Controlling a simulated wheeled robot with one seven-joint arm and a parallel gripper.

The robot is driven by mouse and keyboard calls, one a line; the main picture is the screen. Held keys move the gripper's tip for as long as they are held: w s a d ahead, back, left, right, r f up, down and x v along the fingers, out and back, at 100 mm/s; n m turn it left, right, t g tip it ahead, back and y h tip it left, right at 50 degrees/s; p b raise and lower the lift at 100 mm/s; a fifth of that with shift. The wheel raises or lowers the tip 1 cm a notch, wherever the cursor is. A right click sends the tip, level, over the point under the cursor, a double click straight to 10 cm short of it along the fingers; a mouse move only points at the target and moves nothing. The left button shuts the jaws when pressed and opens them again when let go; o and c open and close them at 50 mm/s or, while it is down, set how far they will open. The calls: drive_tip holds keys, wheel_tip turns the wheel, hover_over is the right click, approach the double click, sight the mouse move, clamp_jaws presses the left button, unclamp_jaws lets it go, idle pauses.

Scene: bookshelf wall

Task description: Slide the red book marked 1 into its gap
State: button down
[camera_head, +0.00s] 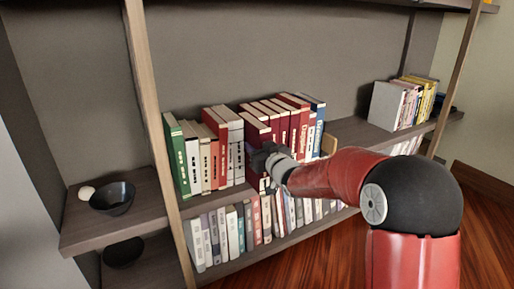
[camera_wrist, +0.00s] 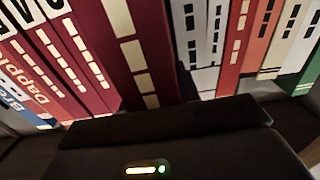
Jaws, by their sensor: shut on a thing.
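A red book (camera_head: 254,131) stands upright in the middle of the shelf row and sticks out in front of its neighbours. My gripper (camera_head: 266,157) is at its spine, shut on it, and hides part of the lower spine. In the wrist view the red book (camera_wrist: 138,45) shows a dark red spine with cream blocks, running down to the dark gripper body (camera_wrist: 165,140). The fingertips are hidden there. I cannot make out a number 1. A dark gap (camera_wrist: 183,83) shows beside the book, next to white books.
Red books and a blue one (camera_head: 317,115) stand to the right; white, red and green books (camera_head: 176,155) stand to the left. A lower shelf holds a full row (camera_head: 232,230). A black bowl (camera_head: 112,198) sits far left. More books (camera_head: 385,105) stand far right.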

idle(0.8)
drive_tip(key=c, duration=0.9)
unclamp_jaws()
drive_tip(key=shift+f, duration=0.3)
drive_tip(key=s+d+r+m+g+h+p, duration=0.2)
drive_tip(key=s+d+r+h+p, duration=0.25)
drive_tip(key=s+d, duration=0.5)
drive_tip(key=s+d+r+m+g+h+p, duration=0.1)
drive_tip(key=s+d+r+m+h+p, duration=0.3)
drive_tip(key=s+d, duration=0.6)
drive_tip(key=s+d+g+p, duration=0.1)
drive_tip(key=s+g, duration=0.1)
drive_tip(key=s, duration=0.5)
drive_tip(key=s+d+g+h+p, duration=0.1)
drive_tip(key=s+g, duration=0.1)
drive_tip(key=s, duration=0.6)
drive_tip(key=s+d+f+g+p, duration=0.1)
drive_tip(key=s+g, duration=0.1)
drive_tip(key=s, duration=0.5)
drive_tip(key=shift+s+m+h, duration=0.15)
drive_tip(key=shift+m+h, duration=0.1)
drive_tip(key=shift+m, duration=0.15)
